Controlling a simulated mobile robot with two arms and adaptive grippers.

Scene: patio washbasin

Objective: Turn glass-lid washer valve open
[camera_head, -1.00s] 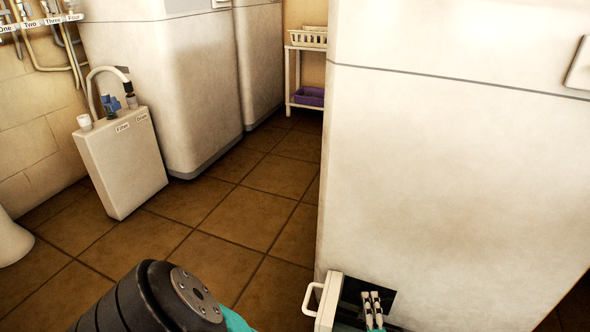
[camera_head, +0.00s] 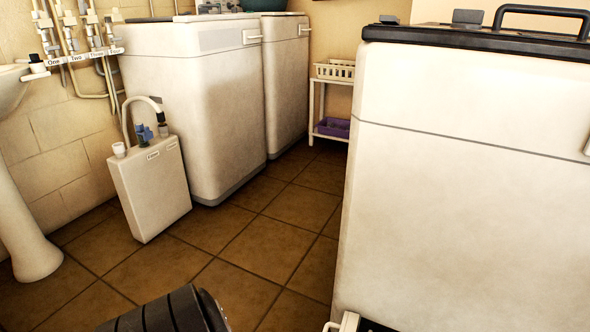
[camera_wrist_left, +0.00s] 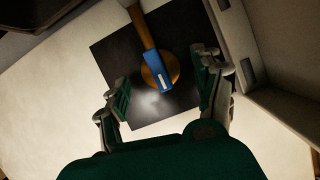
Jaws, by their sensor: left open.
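In the left wrist view, a valve with a blue lever (camera_wrist_left: 157,72) and a brass-coloured pipe (camera_wrist_left: 140,28) stands before a dark square recess (camera_wrist_left: 108,52) in a pale wall. My left gripper (camera_wrist_left: 168,72) is open, with one green and grey finger on each side of the lever. I cannot tell whether either finger touches it. In the head view, the white washer (camera_head: 450,200) at the right has a dark lid (camera_head: 470,38) with a black handle. The recess edge just shows at the bottom. My right gripper is not in view.
A pale open flap (camera_wrist_left: 272,65) stands close to the right finger in the wrist view. In the head view, a white filter tank (camera_head: 150,190), more washers (camera_head: 195,110) and wall taps labelled One to Four (camera_head: 80,55) stand at the left. The tiled floor (camera_head: 230,245) between is clear.

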